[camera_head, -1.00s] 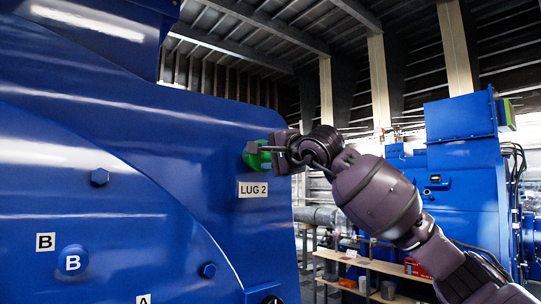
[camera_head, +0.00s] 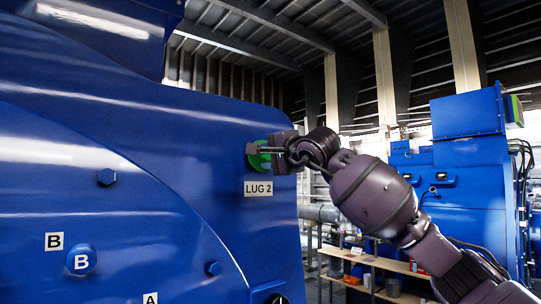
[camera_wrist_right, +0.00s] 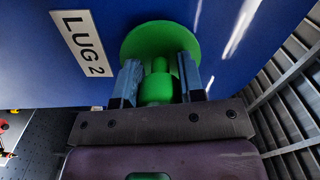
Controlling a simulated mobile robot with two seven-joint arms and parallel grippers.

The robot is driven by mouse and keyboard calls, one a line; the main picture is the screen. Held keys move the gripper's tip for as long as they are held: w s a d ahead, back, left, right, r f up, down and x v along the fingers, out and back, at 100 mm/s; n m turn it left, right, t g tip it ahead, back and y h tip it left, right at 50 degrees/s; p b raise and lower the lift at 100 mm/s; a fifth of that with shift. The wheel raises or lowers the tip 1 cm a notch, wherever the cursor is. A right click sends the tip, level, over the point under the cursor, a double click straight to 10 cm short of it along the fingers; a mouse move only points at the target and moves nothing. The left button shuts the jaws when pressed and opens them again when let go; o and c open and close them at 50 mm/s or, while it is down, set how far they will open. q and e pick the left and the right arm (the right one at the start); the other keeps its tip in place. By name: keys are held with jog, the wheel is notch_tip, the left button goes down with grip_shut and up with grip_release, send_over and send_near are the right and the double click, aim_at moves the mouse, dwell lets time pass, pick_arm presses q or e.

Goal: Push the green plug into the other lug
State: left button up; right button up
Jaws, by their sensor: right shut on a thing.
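The green plug (camera_head: 260,161) is at the blue motor casing (camera_head: 190,140), just above the white "LUG 2" label (camera_head: 258,188). In the right wrist view the plug (camera_wrist_right: 158,38) shows a wide round disc against the blue face and a narrower stem behind it. My right gripper (camera_head: 262,149) is shut on that stem, one finger on each side, also in the wrist view (camera_wrist_right: 159,84). The disc hides the lug opening, so I cannot tell how deep the plug sits. My left gripper is not in view.
Labels "B" (camera_head: 54,241) and "A" (camera_head: 150,298), a blue knob (camera_head: 81,260) and bolt heads (camera_head: 107,177) are on the casing. A second blue machine (camera_head: 465,180) and a wooden shelf (camera_head: 375,262) stand behind on the right.

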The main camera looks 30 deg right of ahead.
jog(key=shift+w, duration=0.75)
jog(key=o, duration=1.1)
jog(key=shift+s+f, duration=0.1)
jog(key=shift+s, duration=0.45)
jog(key=s, duration=0.3)
jog(key=s+b, duration=0.1)
jog(key=s, duration=0.2)
jog(key=s+b, duration=0.1)
jog(key=s, duration=0.2)
jog(key=shift+s+d, duration=0.35)
jog(key=shift+d, duration=0.05)
